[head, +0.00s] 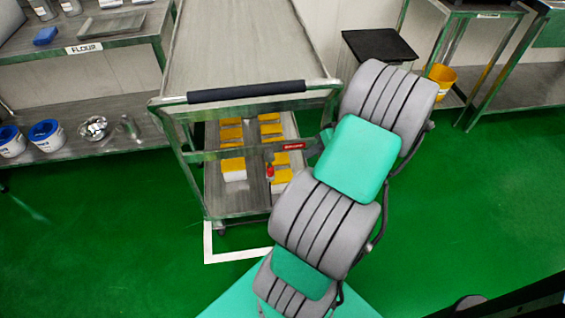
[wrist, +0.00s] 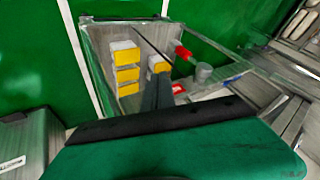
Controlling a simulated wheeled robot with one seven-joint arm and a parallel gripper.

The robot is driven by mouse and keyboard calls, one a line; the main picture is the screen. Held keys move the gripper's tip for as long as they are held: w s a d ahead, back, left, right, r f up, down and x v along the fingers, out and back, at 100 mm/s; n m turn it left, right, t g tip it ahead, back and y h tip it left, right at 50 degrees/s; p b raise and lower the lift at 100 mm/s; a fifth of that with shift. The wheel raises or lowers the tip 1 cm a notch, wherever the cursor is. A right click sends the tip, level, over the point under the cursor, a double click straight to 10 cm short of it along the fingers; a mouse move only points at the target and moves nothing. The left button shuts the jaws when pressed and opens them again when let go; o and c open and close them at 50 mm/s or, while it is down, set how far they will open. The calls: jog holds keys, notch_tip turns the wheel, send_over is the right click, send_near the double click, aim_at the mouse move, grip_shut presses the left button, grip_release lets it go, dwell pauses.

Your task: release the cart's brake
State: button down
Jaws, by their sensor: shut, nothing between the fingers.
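The cart (head: 245,50) is a metal trolley with a dark padded push handle (head: 246,91). A red label (head: 291,146) sits on the right part of its near-end rail. It also shows in the wrist view (wrist: 178,88). A small red-tipped lever (head: 269,171) stands just below and left of the label; its red end also shows in the wrist view (wrist: 183,53). My gripper (head: 315,149) is shut and empty, close to the right of the label. In the wrist view its fingers (wrist: 158,80) point toward the cart. Contact with the lever is not visible.
White and yellow boxes (head: 233,165) stand on the cart's lower shelf. A flour shelf (head: 95,42) with blue-topped tubs (head: 45,132) is at left. A black-topped stand (head: 380,46) and a yellow bucket (head: 441,78) are at right. Green floor (head: 470,200) is clear at right.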

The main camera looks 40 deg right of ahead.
aim_at(270, 165)
jog(key=w+a+f+b, duration=0.1)
jog(key=w+a+f, duration=0.5)
jog(key=w+f, duration=0.1)
jog(key=shift+a+f, duration=0.3)
jog(key=shift+f, duration=0.15)
